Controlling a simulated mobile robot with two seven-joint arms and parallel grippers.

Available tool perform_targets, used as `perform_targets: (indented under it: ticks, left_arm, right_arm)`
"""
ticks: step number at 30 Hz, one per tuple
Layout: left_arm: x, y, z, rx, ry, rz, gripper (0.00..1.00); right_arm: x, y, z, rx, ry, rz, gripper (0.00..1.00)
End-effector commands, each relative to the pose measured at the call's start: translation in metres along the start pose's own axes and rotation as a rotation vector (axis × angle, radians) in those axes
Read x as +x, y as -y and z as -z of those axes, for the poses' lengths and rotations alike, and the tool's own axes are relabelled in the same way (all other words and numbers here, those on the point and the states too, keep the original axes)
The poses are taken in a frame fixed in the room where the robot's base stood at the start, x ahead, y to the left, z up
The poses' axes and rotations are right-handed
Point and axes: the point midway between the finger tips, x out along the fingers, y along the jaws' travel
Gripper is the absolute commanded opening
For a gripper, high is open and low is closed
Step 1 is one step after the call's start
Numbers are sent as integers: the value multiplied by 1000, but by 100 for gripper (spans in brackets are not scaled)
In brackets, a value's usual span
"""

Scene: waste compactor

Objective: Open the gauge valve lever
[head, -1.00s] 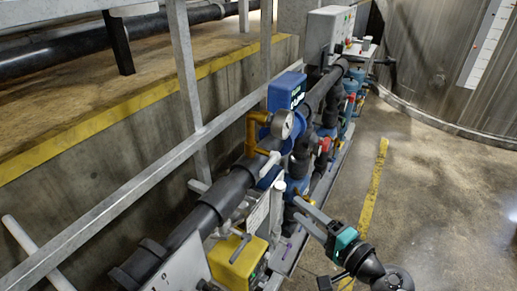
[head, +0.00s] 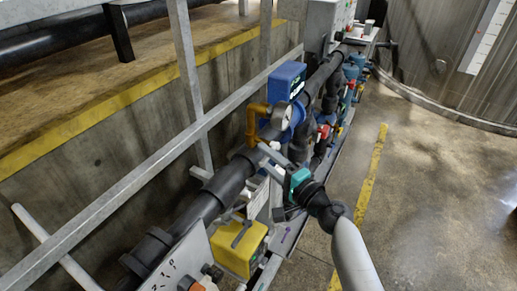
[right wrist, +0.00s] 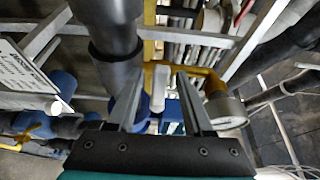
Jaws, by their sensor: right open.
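The round pressure gauge (head: 282,115) sits on a yellow pipe (head: 251,125) beside a blue box on the black pipe. In the right wrist view the gauge (right wrist: 226,111) is right of my fingers, with the yellow pipe behind. A pale lever (right wrist: 160,84) stands upright between the fingers in that view, apart from both as far as I can see. My right gripper (head: 265,153) is open, its fingers pointing at the area just below the gauge. The fingers hide the lever in the head view. My left gripper is not in view.
A metal railing (head: 130,185) runs along the left of the black pipe (head: 205,205). A yellow box (head: 240,250) and a white sign (right wrist: 30,80) are close by. The concrete floor (head: 430,190) on the right is clear.

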Motion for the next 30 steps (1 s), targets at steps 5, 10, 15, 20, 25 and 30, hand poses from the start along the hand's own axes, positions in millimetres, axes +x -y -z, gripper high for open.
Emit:
perform_targets:
  ticks: [5,10,15,20,25,30]
  left_arm:
    - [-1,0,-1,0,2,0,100]
    - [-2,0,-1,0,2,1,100]
    - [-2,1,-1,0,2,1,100]
    - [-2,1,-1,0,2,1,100]
    - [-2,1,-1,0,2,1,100]
    - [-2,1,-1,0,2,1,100]
  right_arm:
    - [22,0,0,2,1,1,51]
    - [31,0,-1,0,1,1,51]
    - [33,0,-1,0,1,-1,51]
    - [33,0,-1,0,1,0,51]
    - [33,0,-1,0,1,0,33]
    - [33,0,-1,0,1,0,14]
